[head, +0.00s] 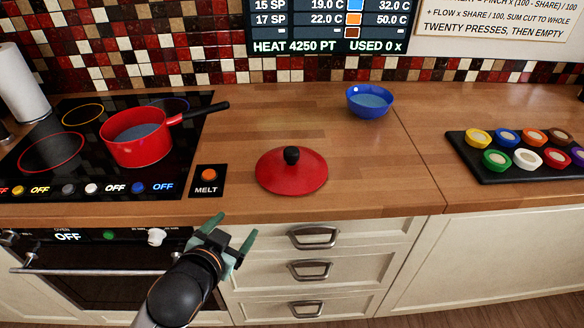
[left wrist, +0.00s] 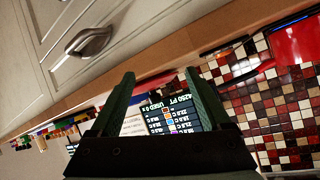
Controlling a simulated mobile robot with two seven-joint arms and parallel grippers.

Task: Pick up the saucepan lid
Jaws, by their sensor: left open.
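The red saucepan lid (head: 306,175) with a black knob lies flat on the wooden counter, near the front edge and right of the stove. My left gripper (head: 232,234) is open and empty in front of the counter edge, lower left of the lid and apart from it. Its two green fingers (left wrist: 160,98) also show spread in the left wrist view, with nothing between them. A red surface shows at that view's upper right; I cannot tell whether it is the lid or the pan. My right gripper is not in view.
The red saucepan (head: 137,145) stands on the black cooktop (head: 60,130), its handle pointing right. A MELT button panel (head: 207,182) sits between cooktop and lid. A blue bowl (head: 369,101) stands behind right; a black tray (head: 487,174) of colour cups is farther right. Counter around the lid is clear.

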